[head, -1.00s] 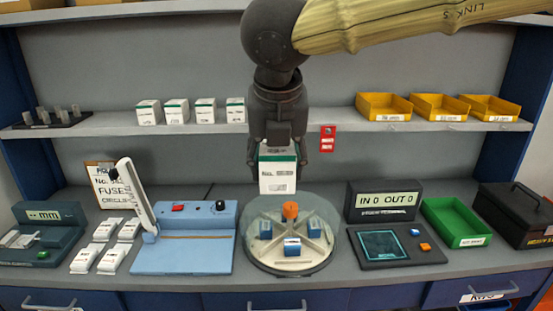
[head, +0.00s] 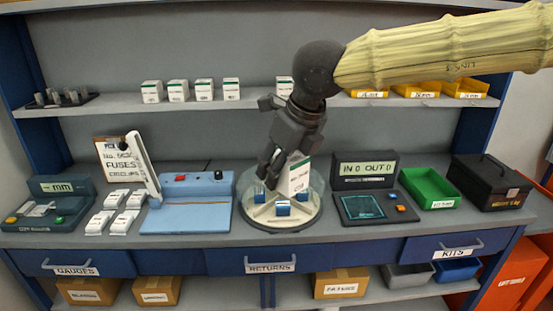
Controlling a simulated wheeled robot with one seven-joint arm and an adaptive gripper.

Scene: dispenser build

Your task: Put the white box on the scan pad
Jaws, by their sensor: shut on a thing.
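The white box (head: 299,178) with a green top edge is in my gripper (head: 284,166), which is shut on it. The box is tilted and shows in front of the round turntable (head: 248,214); whether it touches the turntable I cannot tell. My gripper's fingers partly cover the box's left side.
Blue blocks (head: 282,208) sit on the turntable. More white boxes (head: 204,90) stand on the shelf. A blue device with a raised lever (head: 188,212) is left of the turntable. A green tray (head: 432,188) and a black case (head: 489,183) are right of the pad.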

